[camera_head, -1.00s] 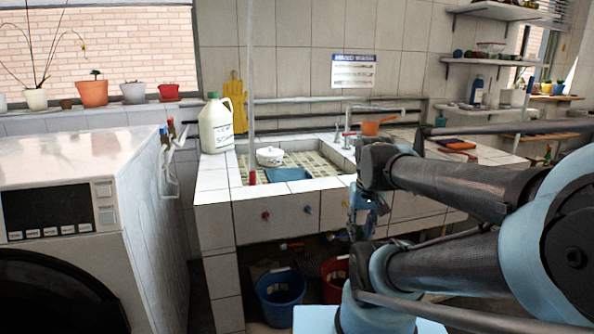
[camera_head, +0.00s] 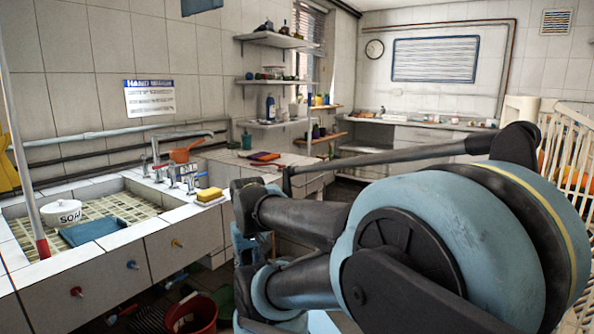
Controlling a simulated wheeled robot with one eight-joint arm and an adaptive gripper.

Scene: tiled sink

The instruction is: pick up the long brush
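A thin upright pale pole (camera_head: 20,150) with a red lower end stands at the far left, at the sink's near edge. Its top is cut off by the frame, so I cannot tell whether it is the long brush. No brush head shows clearly anywhere. My arm fills the lower middle and right of the view, over the floor right of the sink counter. My gripper's fingers cannot be made out among the arm parts, and nothing clearly shows in its grasp.
The tiled sink (camera_head: 110,185) holds a white pot (camera_head: 61,213) and a blue tray (camera_head: 93,230). A yellow sponge (camera_head: 209,195) lies on its right rim. An orange pan (camera_head: 186,152) sits behind the tap. A red bucket (camera_head: 192,314) stands below. A white slatted rack (camera_head: 567,160) is at right.

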